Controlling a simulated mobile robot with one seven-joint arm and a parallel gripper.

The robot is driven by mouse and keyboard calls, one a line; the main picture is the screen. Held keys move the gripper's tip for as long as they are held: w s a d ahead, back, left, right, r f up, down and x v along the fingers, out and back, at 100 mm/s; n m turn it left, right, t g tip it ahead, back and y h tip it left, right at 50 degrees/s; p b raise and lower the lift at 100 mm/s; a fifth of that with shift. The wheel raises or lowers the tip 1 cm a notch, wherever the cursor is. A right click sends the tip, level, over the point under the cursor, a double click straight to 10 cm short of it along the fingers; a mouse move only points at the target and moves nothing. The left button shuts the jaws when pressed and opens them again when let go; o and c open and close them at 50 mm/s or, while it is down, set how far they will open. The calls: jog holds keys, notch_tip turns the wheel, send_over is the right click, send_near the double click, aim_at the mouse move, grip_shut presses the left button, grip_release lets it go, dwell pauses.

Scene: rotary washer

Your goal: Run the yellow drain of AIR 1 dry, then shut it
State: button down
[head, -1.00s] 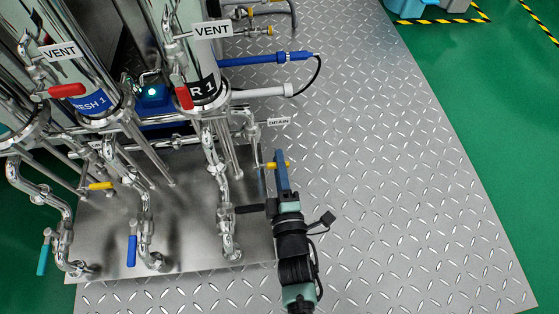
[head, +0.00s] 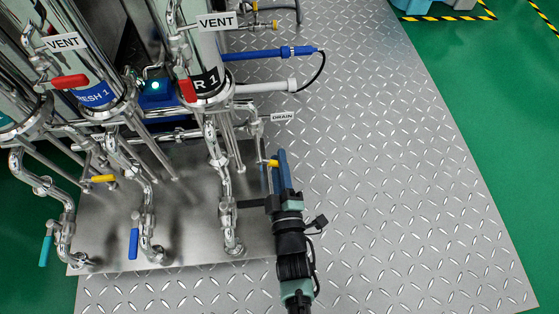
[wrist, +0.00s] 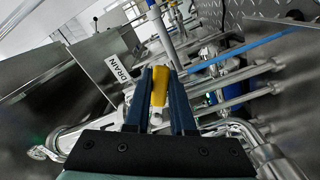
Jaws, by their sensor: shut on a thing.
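The AIR 1 column (head: 206,62), its label partly hidden so that "R 1" reads, stands upright at upper centre in the head view. Its DRAIN tag (head: 283,116) hangs on the pipe to its lower right and also shows in the wrist view (wrist: 118,68). The yellow drain handle (wrist: 159,86) stands between my two blue fingers in the wrist view; only its left part (head: 272,163) shows in the head view. My gripper (head: 281,155) is shut on this handle. Whether water flows from the drain cannot be seen.
Red vent levers (head: 187,90) and blue and teal valve levers (head: 133,243) lie left of my arm. A second yellow handle (head: 103,178) sits at the neighbouring column. Blue and white pipes run behind the drain. The tread-plate floor (head: 400,180) is clear to the right.

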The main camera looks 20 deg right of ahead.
jog(key=shift+f, duration=0.1)
jog(key=c, duration=0.8)
grip_release()
jog(key=shift+o, duration=0.2)
jog(key=p+v, duration=0.5)
jog(key=v, duration=0.8)
jog(key=shift+p, duration=0.3)
